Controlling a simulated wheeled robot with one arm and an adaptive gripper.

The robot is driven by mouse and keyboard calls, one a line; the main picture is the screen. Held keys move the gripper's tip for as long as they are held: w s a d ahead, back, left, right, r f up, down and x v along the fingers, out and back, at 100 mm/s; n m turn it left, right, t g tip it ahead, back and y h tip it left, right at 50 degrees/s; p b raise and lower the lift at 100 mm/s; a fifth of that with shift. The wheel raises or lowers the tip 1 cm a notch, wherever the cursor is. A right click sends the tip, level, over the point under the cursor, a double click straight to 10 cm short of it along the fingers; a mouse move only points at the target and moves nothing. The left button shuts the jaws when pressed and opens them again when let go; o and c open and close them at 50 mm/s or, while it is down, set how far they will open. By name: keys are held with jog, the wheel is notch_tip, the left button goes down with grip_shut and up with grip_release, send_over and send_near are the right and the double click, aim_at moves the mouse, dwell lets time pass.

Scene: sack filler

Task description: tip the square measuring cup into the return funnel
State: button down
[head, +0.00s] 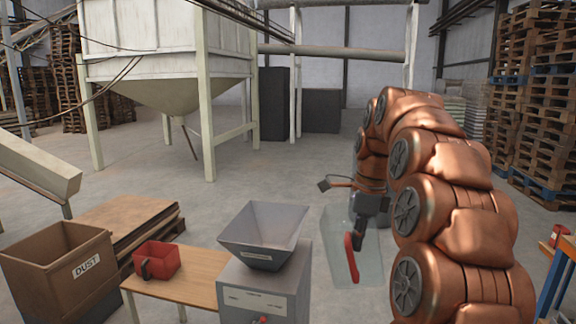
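A red, square, open-topped cup with a dark handle (157,262) stands upright on a small wooden table. A grey square funnel (263,238) with a small label sits on top of a grey box to the right of the cup. My gripper (345,213) is at the end of my copper-coloured arm, right of the funnel and well apart from the red cup. A clear panel-like thing with a red bar (352,258) shows at my gripper; I cannot tell whether it is held or stands behind. The fingers are too small and overlapped to read.
A brown box marked DUST (62,266) stands left of the wooden table (190,285). The grey box (262,298) under the funnel has a red knob. A large white hopper (165,60) on legs stands behind. Pallets stack at right (540,90). Open floor lies between.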

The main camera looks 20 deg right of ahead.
jog(key=s+d+r+m+t, duration=0.2)
jog(key=s+d+m, duration=0.3)
jog(key=s, duration=0.3)
jog(key=shift+d+r+t+y, duration=0.2)
jog(key=shift+d+t+y, duration=0.2)
jog(key=shift+d+t, duration=0.25)
jog(key=shift+s, duration=0.1)
